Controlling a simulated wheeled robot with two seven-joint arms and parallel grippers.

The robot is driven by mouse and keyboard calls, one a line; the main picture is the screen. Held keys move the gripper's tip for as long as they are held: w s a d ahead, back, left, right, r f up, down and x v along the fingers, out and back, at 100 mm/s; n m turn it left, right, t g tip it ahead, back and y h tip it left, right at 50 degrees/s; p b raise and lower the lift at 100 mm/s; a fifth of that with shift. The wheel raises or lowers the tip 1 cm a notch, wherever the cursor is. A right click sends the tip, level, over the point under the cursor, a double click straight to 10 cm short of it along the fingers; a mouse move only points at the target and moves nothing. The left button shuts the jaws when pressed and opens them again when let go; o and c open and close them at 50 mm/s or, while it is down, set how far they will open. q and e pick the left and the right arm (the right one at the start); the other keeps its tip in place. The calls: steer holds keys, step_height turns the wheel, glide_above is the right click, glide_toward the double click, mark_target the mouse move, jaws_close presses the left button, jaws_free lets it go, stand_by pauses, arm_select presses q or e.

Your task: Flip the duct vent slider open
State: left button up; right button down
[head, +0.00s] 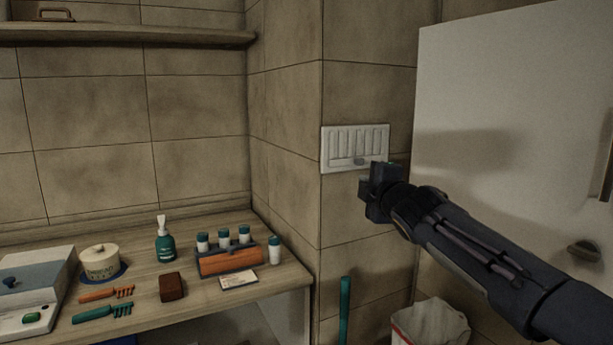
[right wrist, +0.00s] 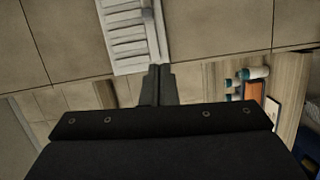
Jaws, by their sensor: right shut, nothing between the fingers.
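The white slatted duct vent (head: 343,142) is set in the tiled wall right of the counter. Its small grey slider (head: 359,162) sits at the lower edge of the slats, right of the middle. In the right wrist view the vent (right wrist: 125,32) is at the top, with the slider knob (right wrist: 146,14) near its right side. My right gripper (head: 368,182) is just below the vent's lower right part. Its fingers (right wrist: 158,72) are shut and empty, close to the vent's edge; I cannot tell whether they touch it. My left gripper is out of view.
A white door panel (head: 490,130) stands to the right. A bin (head: 430,322) and a green handle (head: 345,305) are below the vent.

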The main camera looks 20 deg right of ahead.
steer(key=shift+w+a+r+n, duration=0.45)
steer(key=shift+w+a+n, duration=0.15)
steer(key=shift+w+a, duration=0.1)
steer(key=shift+w, duration=0.1)
steer(key=p, duration=0.6)
glide_toward(350, 162)
steer(key=w+a, duration=0.2)
steer(key=w, duration=0.1)
steer(key=w+a, duration=0.1)
steer(key=shift+w+r, duration=0.15)
steer(key=shift+w, duration=0.1)
steer(key=d+p, duration=0.1)
steer(key=w+d+p, duration=0.1)
steer(key=d, duration=0.1)
steer(key=shift+d, duration=0.1)
steer(key=shift+d+p, duration=0.35)
steer(key=shift+p, duration=0.1)
steer(key=shift+w+d+f, duration=0.1)
steer(key=shift+d+f, duration=0.05)
steer(key=shift+f, duration=0.1)
